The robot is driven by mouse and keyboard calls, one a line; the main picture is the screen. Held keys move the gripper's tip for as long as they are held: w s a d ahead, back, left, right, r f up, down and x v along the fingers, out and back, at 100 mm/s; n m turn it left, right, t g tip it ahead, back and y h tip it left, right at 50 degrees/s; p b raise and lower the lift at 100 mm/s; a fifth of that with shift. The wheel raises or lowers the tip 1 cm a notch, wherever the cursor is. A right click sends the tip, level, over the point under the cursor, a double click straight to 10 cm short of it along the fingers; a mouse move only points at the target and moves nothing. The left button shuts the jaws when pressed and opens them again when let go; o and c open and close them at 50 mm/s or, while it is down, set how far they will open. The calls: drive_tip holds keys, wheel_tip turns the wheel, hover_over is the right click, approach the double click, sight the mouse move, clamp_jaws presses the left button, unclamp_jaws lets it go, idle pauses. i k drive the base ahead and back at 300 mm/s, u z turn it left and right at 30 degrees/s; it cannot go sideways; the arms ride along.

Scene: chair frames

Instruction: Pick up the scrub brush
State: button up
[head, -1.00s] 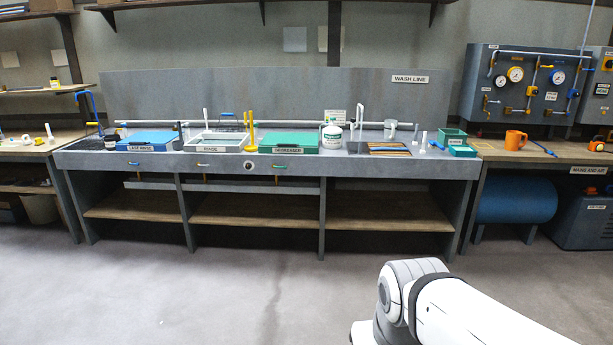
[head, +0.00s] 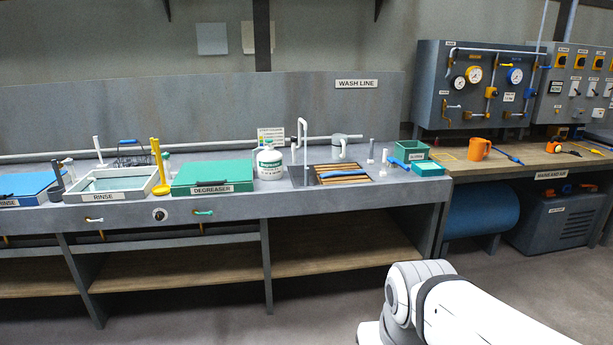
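I cannot tell for sure which thing is the scrub brush. A small blue item (head: 398,163) lies on the wash bench (head: 300,207) beside a teal box (head: 428,169), and could be a brush. Another thin blue item (head: 344,174) lies on the wooden slats (head: 343,181) by the sink tap. An upright yellow tool (head: 158,166) stands between the rinse tray and the degreaser tub. My gripper is out of view.
The degreaser tub (head: 212,178) has a green lid. A white bottle (head: 269,163) stands to its right, and the rinse tray (head: 110,185) to its left. An orange mug (head: 479,149) stands on the right bench. The floor before the bench is clear.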

sight(392, 162)
drive_tip(key=z, duration=0.25)
drive_tip(key=i, duration=1.6)
drive_tip(key=z, duration=0.55)
drive_tip(key=i, duration=2.15)
drive_tip(key=z, duration=0.15)
